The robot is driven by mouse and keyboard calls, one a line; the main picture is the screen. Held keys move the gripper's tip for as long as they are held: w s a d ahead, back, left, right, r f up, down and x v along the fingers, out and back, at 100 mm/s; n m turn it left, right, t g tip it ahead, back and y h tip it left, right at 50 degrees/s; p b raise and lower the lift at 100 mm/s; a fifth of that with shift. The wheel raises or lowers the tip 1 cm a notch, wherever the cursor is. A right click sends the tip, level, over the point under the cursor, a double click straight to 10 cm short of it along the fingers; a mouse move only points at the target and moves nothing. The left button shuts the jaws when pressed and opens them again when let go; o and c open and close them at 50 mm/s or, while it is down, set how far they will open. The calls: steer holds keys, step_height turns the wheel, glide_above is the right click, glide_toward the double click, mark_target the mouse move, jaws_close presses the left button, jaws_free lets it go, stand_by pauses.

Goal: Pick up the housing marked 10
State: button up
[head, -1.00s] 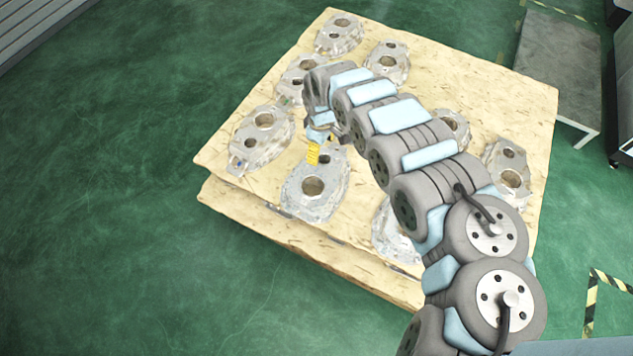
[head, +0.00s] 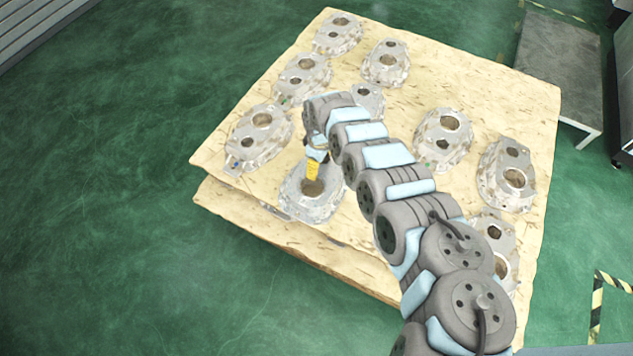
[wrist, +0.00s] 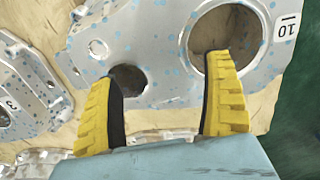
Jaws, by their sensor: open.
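The housing marked 10 (wrist: 165,55) is a grey metal casting with blue specks, one large and one small round hole. Its "10" label shows upside down at the upper right in the wrist view. In the head view a housing (head: 305,203) lies at the pallet's front edge, right under my gripper (head: 313,172), which hides part of it. In the wrist view my gripper (wrist: 165,75) is open, its yellow fingers spread over the housing and nothing between them. The left finger overlaps the area by the small hole, the right one the large hole. I cannot tell whether they touch it.
A housing with a "3" label (wrist: 25,95) lies close at the left in the wrist view. Several similar castings, such as one at the left (head: 258,138), lie spread on the wooden pallet (head: 480,95). A grey table (head: 560,65) stands behind at the right.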

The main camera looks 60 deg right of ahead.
steer(key=shift+f, duration=0.15)
steer(key=f+b, duration=0.1)
steer(key=f, duration=0.2)
steer(key=f+b, duration=0.1)
steer(key=shift+w+a+f+b, duration=0.2)
steer(key=shift+w+a+b, duration=0.05)
steer(key=shift+a+b, duration=0.15)
steer(key=shift+s+f, duration=0.1)
steer(key=shift+f, duration=0.3)
steer(key=shift+r, duration=0.1)
steer(key=c, duration=1.4)
